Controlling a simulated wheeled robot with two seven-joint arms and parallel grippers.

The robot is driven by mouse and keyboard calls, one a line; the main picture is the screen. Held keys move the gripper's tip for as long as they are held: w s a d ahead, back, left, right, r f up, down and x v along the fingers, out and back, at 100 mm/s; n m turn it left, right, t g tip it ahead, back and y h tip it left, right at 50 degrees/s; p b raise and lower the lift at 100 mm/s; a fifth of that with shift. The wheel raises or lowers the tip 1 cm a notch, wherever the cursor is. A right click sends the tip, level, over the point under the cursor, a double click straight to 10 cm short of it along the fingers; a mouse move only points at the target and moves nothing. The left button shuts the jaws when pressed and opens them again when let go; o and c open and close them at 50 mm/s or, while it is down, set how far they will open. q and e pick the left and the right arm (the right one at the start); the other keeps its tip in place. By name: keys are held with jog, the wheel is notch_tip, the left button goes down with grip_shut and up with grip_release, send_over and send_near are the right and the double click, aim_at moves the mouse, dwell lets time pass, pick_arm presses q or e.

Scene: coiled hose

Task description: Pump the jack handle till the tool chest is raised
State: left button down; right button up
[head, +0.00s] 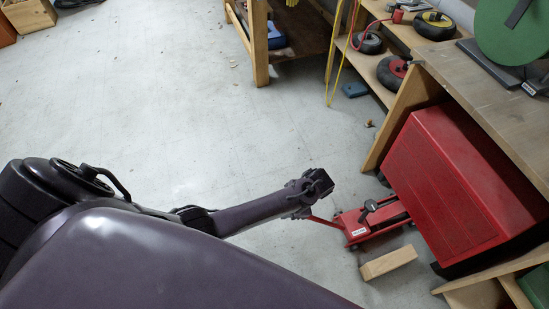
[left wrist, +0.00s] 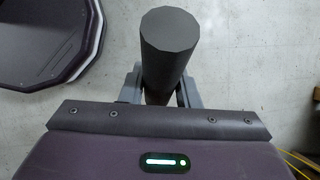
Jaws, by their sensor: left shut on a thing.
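The red floor jack (head: 372,219) sits on the floor at the lower right in the head view, its front end against the red tool chest (head: 455,190). The jack handle (head: 325,221) slants up from it toward my left gripper (head: 306,200). In the left wrist view my left gripper (left wrist: 160,88) is shut around the dark grip of the handle (left wrist: 169,45), whose round end faces the camera. The chest stands under the bench edge, and its underside is mostly hidden. My right gripper is not in view.
A wooden block (head: 388,262) lies on the floor beside the jack and chest. A wooden workbench (head: 490,105) runs along the right, with wheels (head: 392,72) on a lower shelf. Yellow cords (head: 338,60) hang near the shelves.

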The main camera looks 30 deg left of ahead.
pick_arm(q)
jog(key=shift+w+d+r, duration=0.35)
jog(key=shift+w+d, duration=0.15)
jog(key=shift+w+d+r, duration=0.1)
jog(key=shift+w+r, duration=0.1)
jog(key=c, duration=1.1)
grip_release()
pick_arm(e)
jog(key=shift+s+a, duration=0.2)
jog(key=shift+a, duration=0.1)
pick_arm(q)
jog(key=shift+r+p, duration=0.45)
jog(key=shift+r, duration=0.05)
jog(key=p+v, duration=0.4)
jog(key=v, duration=0.2)
jog(key=shift+w+d+r, duration=0.2)
jog(key=shift+d+r, duration=0.05)
jog(key=shift+d, duration=0.05)
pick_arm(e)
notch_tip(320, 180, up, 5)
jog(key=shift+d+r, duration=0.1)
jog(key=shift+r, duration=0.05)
